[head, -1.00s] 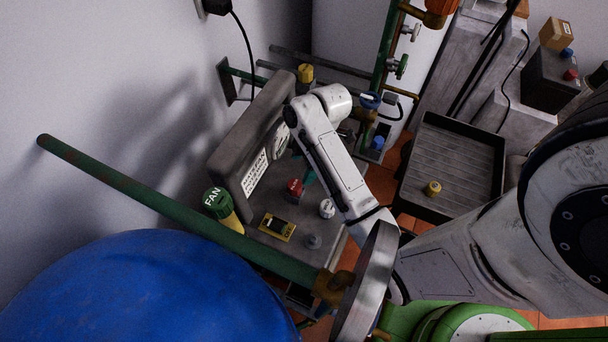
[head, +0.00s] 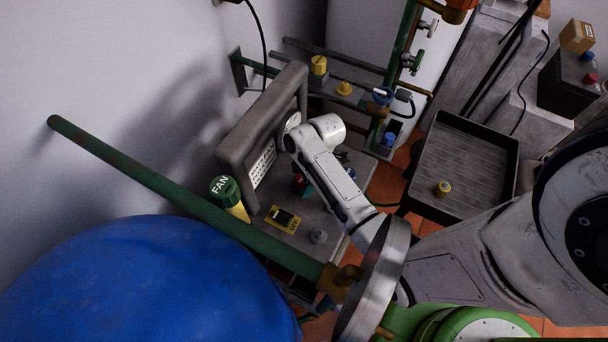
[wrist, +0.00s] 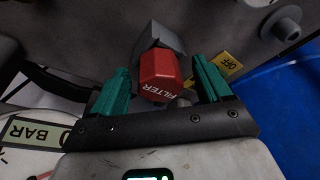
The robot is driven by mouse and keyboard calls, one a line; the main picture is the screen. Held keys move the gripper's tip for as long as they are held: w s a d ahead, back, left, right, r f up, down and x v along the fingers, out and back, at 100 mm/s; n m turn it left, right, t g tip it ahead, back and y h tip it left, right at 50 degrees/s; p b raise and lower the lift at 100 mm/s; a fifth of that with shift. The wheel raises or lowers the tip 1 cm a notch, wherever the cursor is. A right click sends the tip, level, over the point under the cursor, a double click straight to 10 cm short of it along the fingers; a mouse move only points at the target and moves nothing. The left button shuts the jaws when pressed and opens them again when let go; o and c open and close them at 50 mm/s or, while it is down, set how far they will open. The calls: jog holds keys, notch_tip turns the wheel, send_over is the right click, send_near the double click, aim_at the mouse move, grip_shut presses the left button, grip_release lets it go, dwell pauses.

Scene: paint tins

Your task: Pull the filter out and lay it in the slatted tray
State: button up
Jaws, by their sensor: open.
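The filter (wrist: 160,72) is a red cap lettered FILTER on a grey block-like base in the wrist view. In the head view only a bit of the red filter (head: 299,184) shows past my arm. My gripper (wrist: 163,90) is open, with one teal finger on each side of the red cap and gaps between. It appears not to be touching it. In the head view my gripper is mostly hidden behind my arm. The slatted tray (head: 462,150) is dark, with a ribbed floor and raised walls, to the right of my arm. A small yellow cylinder (head: 442,188) stands in it.
A yellow FAN canister (head: 228,193) with a green top, a yellow OFF switch (head: 282,219) and a grey knob (head: 318,236) are close by. A green pipe (head: 170,185) crosses in front, above a blue drum (head: 140,290). Most of the tray floor is bare.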

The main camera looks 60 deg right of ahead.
jog(key=c, duration=0.9)
jog(key=o, duration=0.9)
